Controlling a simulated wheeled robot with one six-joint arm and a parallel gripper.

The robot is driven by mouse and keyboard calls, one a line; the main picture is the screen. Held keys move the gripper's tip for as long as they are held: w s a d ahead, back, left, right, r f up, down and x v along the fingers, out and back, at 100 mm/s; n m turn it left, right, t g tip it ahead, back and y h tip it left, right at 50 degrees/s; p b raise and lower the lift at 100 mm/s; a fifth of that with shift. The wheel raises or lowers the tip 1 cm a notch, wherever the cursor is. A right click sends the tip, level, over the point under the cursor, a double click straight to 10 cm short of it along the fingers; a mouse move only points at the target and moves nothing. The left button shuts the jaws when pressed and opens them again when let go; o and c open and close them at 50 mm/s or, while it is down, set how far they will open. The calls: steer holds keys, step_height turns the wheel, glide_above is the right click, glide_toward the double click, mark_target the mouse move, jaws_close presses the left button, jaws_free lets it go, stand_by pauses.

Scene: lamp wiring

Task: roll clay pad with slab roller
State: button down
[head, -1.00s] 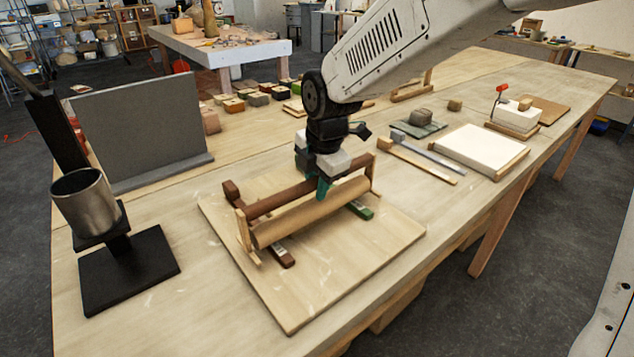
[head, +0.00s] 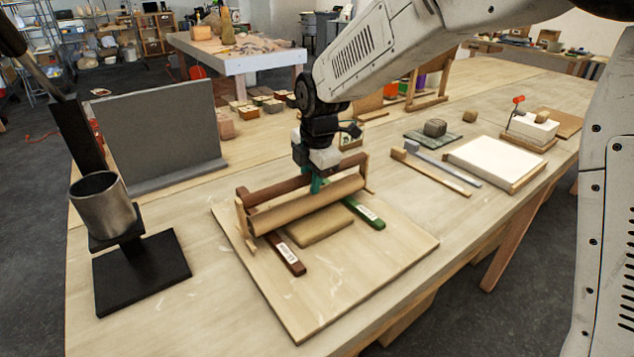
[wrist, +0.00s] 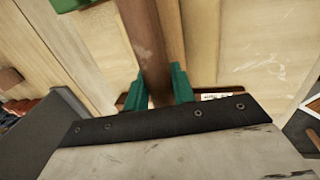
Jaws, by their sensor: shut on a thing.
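The slab roller (head: 308,206) is a tan cylinder in a wooden frame with a dark brown handle bar (head: 280,190). My gripper (head: 316,185) is shut on the handle bar from above; in the wrist view the green fingers (wrist: 160,88) straddle the brown bar (wrist: 148,40). The clay pad (head: 320,227) is a flat tan slab, showing in front of the roller; its far part is hidden under the roller. A brown guide strip (head: 285,257) lies left of the pad and a green one (head: 366,213) right of it. All rest on a pale board (head: 390,245).
A metal cup (head: 101,208) on a black stand (head: 140,270) is at the left, before a grey upright panel (head: 155,130). A white slab (head: 492,162), sticks (head: 432,170) and small blocks lie to the right. The board's front is clear.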

steer(key=shift+w+a+f, duration=0.1)
steer(key=shift+w+a, duration=0.6)
steer(key=shift+w, duration=0.25)
steer(key=shift+w+a+f, duration=0.1)
steer(key=shift+w+a, duration=0.55)
steer(key=shift+w, duration=0.35)
steer(key=shift+w+a, duration=0.7)
steer(key=shift+w, duration=0.25)
steer(key=shift+s+d+f, duration=0.1)
steer(key=shift+s+d, duration=1.25)
steer(key=shift+s, duration=0.55)
steer(key=shift+s+d+r, duration=0.1)
steer(key=shift+s+d, duration=1.25)
steer(key=shift+s, duration=0.6)
steer(key=shift+s+d+f, duration=0.1)
steer(key=shift+s+d, duration=1.25)
steer(key=shift+s, duration=0.55)
steer(key=shift+w+a, duration=0.1)
